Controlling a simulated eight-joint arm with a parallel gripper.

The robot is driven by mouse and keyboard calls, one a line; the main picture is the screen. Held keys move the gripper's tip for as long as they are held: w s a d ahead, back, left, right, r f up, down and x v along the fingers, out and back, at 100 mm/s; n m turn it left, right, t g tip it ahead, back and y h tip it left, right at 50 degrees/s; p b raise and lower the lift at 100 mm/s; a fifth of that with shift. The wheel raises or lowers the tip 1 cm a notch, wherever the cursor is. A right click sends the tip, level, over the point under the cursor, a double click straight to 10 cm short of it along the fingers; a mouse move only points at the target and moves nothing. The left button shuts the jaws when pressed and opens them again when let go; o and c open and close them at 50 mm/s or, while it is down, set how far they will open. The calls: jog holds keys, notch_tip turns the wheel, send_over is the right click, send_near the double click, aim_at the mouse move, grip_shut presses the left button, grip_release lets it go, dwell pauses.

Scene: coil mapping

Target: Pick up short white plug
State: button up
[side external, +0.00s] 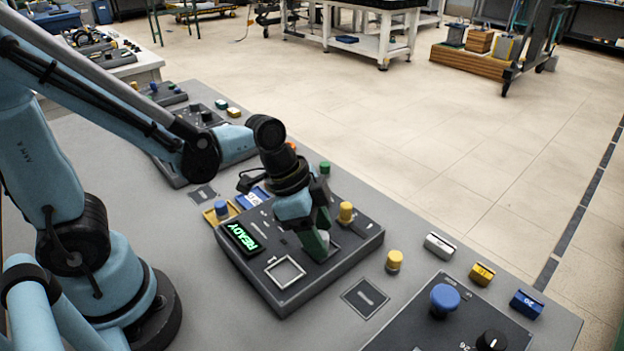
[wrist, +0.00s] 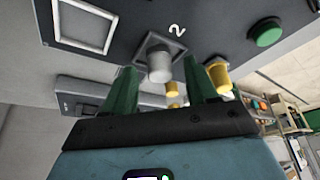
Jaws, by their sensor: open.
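The short white plug (wrist: 158,68) stands in a square socket marked 2 on the dark panel, seen in the wrist view. My gripper (wrist: 160,78) is open, with one green finger on each side of the plug. Gaps show between the plug and both fingers, so it does not look gripped. In the side external view my gripper (side external: 318,238) points down at the dark control box (side external: 350,252). There the fingers mostly hide the plug.
A yellow plug (wrist: 218,76) stands close beside the right finger; it also shows in the side external view (side external: 345,212). The box carries a green READY display (side external: 243,236) and an empty white square frame (side external: 285,272). Another yellow plug (side external: 395,261) stands on the grey table.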

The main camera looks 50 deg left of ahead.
grip_shut()
jog(key=shift+r, duration=0.1)
dwell(0.3)
